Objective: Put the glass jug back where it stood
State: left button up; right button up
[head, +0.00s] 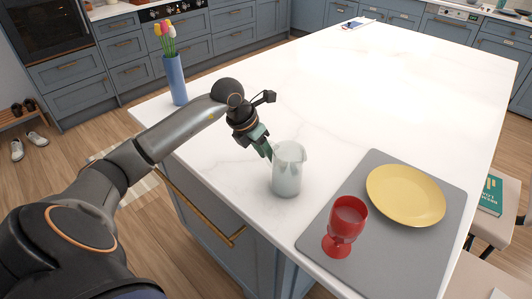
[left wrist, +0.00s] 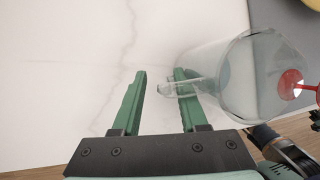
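The glass jug (head: 287,170) stands upright on the white island top, left of the grey mat. It is clear, with an open top. My left gripper (head: 265,148) is at the jug's upper left side. In the left wrist view its two green fingers (left wrist: 160,98) are spread apart. The jug (left wrist: 235,75) lies to the right there, overlapping the right finger. A narrow glass part of it reaches into the space between the fingers. I cannot tell whether a finger touches the glass.
A red goblet (head: 346,222) and a yellow plate (head: 405,194) sit on the grey mat (head: 374,258) right of the jug. A blue vase (head: 175,82) with tulips stands at the island's left corner. The island top (head: 370,95) behind the jug is clear.

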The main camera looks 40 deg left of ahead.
pick_arm(q)
jog(key=shift+r, duration=0.25)
jog(key=v, duration=1.1)
jog(key=shift+s+r, duration=0.2)
jog(key=shift+r, duration=0.15)
jog(key=shift+w, duration=0.1)
